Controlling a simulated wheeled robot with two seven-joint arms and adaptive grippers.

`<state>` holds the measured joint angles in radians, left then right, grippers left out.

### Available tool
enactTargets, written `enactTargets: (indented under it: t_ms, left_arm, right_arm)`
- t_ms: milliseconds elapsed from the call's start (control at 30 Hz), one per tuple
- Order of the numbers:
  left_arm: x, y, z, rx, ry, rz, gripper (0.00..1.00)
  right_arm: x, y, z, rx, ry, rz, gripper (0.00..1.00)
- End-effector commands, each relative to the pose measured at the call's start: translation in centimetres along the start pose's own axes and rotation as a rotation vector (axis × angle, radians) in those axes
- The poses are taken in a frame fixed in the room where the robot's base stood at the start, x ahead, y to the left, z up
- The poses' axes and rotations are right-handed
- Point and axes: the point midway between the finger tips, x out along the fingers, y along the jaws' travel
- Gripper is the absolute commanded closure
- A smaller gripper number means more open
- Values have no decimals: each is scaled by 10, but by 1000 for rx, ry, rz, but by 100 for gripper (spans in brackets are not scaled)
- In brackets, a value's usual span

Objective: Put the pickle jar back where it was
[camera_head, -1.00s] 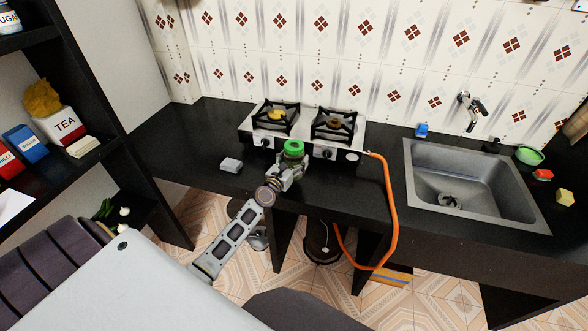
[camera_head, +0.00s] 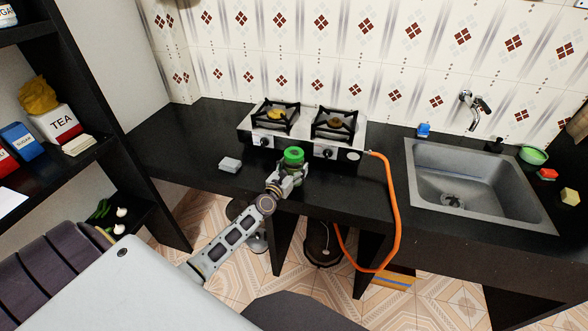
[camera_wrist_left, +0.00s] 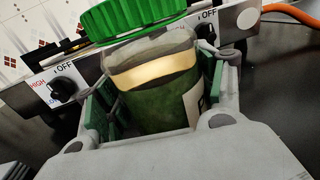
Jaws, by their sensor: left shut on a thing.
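The pickle jar (camera_wrist_left: 150,85) has a green ribbed lid and dark green contents under a pale yellow band. It fills the middle of the left wrist view, between the green-padded fingers of my left gripper (camera_wrist_left: 155,110). In the head view the jar's green lid (camera_head: 293,155) shows just in front of the stove (camera_head: 310,140). My left gripper (camera_head: 290,177) is shut on the jar, and the jar looks close to upright. The jar's base is hidden, so I cannot tell whether it touches the counter. My right gripper is not in view.
The black counter (camera_head: 190,150) is clear left of the stove except for a small grey box (camera_head: 230,164). An orange hose (camera_head: 392,210) hangs over the front edge. A sink (camera_head: 470,180) is at right. A dark shelf (camera_head: 90,160) stands at left.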

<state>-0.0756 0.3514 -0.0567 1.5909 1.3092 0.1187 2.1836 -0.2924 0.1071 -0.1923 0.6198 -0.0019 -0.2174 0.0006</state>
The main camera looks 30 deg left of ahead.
Motion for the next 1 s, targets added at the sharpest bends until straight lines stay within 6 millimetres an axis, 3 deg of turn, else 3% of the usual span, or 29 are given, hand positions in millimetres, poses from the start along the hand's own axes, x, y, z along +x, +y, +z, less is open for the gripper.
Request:
enactTargets:
  t_ms: [500,533,667,1000]
  left_arm:
    - [1,0,0,0,-4,1,64]
    - [0,0,-2,0,0,0,27]
    - [0,0,-2,0,0,0,10]
    - [0,0,-2,0,0,0,9]
  right_arm:
    - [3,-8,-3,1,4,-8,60]
    - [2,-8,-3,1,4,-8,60]
    - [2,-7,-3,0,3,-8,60]
    - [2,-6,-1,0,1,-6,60]
